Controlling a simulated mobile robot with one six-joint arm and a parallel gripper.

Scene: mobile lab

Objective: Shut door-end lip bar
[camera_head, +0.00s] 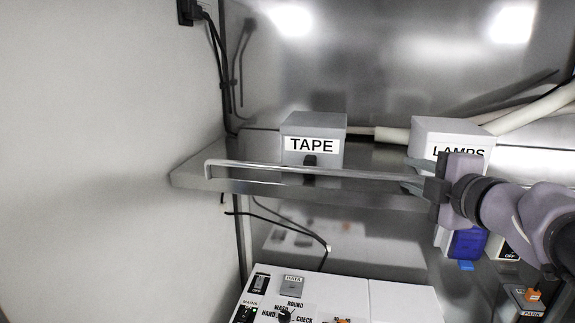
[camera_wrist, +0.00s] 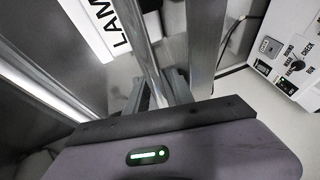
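The lip bar (camera_head: 300,170) is a thin bright metal rod along the front of the metal shelf (camera_head: 200,180). Its bent left end meets the shelf near the left corner. Its right end runs to my gripper (camera_head: 430,189), which hides how it ends. In the wrist view, a metal bar (camera_wrist: 143,45) runs down to the dark fingers of my gripper (camera_wrist: 160,95). The broader grey strip to its right looks like the shelf's front edge (camera_wrist: 205,45). I cannot tell whether the fingers are closed on the bar.
A grey TAPE box (camera_head: 314,125) and a LAMPS box (camera_head: 450,132) stand on the shelf behind the bar. Below is a white control panel (camera_head: 395,300) with switches. A blue item (camera_head: 466,242) is just under my gripper. Cables hang at the left wall.

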